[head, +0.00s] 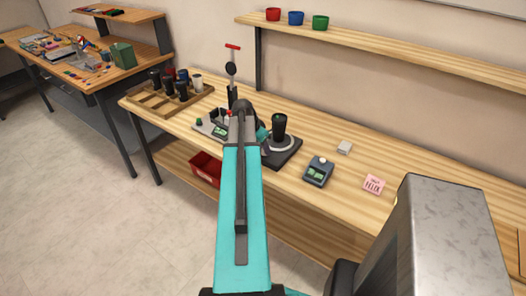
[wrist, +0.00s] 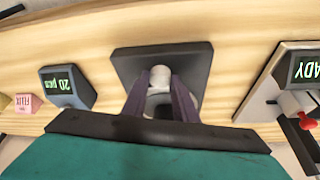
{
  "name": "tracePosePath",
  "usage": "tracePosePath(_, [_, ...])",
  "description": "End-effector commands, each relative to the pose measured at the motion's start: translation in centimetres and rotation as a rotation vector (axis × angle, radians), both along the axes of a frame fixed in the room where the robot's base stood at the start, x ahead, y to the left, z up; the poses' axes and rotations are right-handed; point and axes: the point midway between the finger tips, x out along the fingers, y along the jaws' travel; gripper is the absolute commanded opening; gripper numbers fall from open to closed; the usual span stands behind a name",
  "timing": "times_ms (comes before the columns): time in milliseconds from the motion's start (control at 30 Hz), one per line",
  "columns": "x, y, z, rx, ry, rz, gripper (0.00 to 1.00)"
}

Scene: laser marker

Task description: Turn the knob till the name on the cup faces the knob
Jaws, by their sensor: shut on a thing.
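A black cup (head: 279,126) stands upright on a pale round plate over a dark square base (head: 288,155), right of my arm in the head view. No name is readable on the side of the cup that shows. In the wrist view, the dark base (wrist: 135,62) is below my gripper. My gripper (wrist: 161,85) has its two fingers against the sides of a small pale knob (wrist: 160,75). The gripper is shut on the knob. In the head view my arm hides the knob and fingertips. I cannot make out the cup in the wrist view.
A unit with a green display (wrist: 306,68) stands close on the other side. A wooden rack (head: 145,99) of cups is at the left.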

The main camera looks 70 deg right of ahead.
Motion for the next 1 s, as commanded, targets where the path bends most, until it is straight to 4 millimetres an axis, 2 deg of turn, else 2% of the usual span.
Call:
tracePosePath(600, [-0.34,0.15,-0.02,-0.001,-0.002,0.459,0.04])
tracePosePath(1000, [-0.38,0.09,0.03,-0.001,-0.002,0.632,0.04])
